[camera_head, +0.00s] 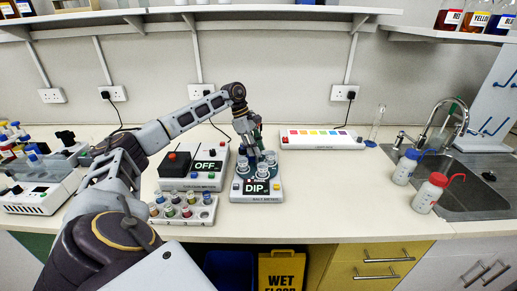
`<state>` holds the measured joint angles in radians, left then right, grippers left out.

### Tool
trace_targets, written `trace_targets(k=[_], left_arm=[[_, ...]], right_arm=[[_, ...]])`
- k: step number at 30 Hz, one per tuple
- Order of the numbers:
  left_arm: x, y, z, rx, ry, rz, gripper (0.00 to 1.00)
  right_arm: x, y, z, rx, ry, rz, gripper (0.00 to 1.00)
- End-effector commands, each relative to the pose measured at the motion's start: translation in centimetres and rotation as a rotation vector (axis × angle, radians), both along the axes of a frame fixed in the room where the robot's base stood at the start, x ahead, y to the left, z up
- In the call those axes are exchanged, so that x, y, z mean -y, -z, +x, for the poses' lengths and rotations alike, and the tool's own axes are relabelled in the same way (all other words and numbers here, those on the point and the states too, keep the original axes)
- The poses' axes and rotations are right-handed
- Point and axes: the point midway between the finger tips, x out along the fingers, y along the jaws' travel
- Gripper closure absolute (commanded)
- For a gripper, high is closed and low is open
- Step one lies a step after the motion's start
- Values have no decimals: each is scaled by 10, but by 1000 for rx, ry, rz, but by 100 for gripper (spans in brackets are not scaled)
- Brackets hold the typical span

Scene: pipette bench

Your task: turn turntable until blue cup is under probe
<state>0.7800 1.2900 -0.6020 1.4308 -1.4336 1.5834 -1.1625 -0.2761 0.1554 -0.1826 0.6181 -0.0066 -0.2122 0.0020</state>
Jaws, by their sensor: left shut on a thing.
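The dip station (256,192) stands mid-bench, a white unit with a dark display reading DIP. The fingertips are small and partly hidden, so the exact part held is unclear. I cannot make out the probe or which cup is under it. My right gripper is out of view.
A box reading OFF (205,168) stands left of the station, with a rack of colored vials (183,209) in front. A color-strip device (321,139) is behind right. Wash bottles (429,193) stand by the sink (462,185). The bench right of the station is clear.

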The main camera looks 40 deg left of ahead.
Motion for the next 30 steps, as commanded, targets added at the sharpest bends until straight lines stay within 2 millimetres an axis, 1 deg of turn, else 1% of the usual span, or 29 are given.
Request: trace_targets(k=[10, 11, 15, 16, 22, 25, 30], left_arm=[[-1, -1, 0, 3, -1, 1, 100], [-1, -1, 0, 3, -1, 1, 73], [-1, -1, 0, 3, -1, 1, 55], [-1, -1, 0, 2, -1, 1, 53], [-1, 0, 0, 1, 0, 0, 53], [0, 0, 0, 1, 0, 0, 53], [3, 0, 3, 1, -9, 0, 53]], right_arm=[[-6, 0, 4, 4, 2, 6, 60], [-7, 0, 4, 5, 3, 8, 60], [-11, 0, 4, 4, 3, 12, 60], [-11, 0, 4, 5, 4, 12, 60], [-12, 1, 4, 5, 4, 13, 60], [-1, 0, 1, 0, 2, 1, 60], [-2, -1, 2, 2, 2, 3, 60]])
